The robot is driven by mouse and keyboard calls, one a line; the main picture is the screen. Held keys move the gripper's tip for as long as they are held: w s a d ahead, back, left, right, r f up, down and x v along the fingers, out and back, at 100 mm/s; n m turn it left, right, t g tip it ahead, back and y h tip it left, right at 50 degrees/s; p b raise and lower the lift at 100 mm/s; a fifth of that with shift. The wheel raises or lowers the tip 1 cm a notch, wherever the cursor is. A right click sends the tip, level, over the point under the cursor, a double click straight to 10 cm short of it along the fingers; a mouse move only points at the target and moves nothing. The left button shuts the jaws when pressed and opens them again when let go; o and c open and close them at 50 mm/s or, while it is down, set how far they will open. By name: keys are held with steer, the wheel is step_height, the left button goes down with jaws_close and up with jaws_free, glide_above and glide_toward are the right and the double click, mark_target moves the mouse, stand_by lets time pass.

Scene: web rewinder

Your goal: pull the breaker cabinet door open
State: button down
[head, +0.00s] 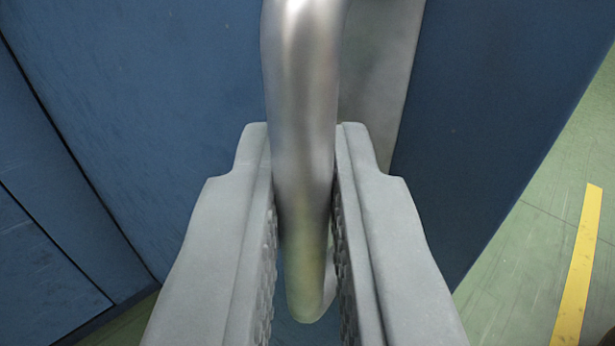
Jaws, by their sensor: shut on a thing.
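The breaker cabinet door (190,90) is a blue panel that fills most of the head view. A bare metal bar handle (303,90) stands out from it, in front of a grey metal plate (380,75). My gripper (305,215) is shut on the handle, one ridged finger on each side of the bar. The handle's lower end curves in between the fingers and shows below the grip. The fingers cover parts of the door. A dark seam runs down the left side of the blue surface; I cannot tell from this view how far the door stands open.
More blue panelling (40,240) with dark seams lies at the left. Green floor (540,230) shows at the right, beyond the blue panel's slanted edge, with a yellow stripe (578,270) on it. A small patch of floor shows at the lower left.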

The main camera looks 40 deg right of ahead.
steer(key=shift+s+a, duration=0.2)
steer(key=shift+a, duration=1.05)
steer(key=c, duration=1.6)
jaws_free()
steer(key=v, duration=1.7)
steer(key=shift+s, duration=0.15)
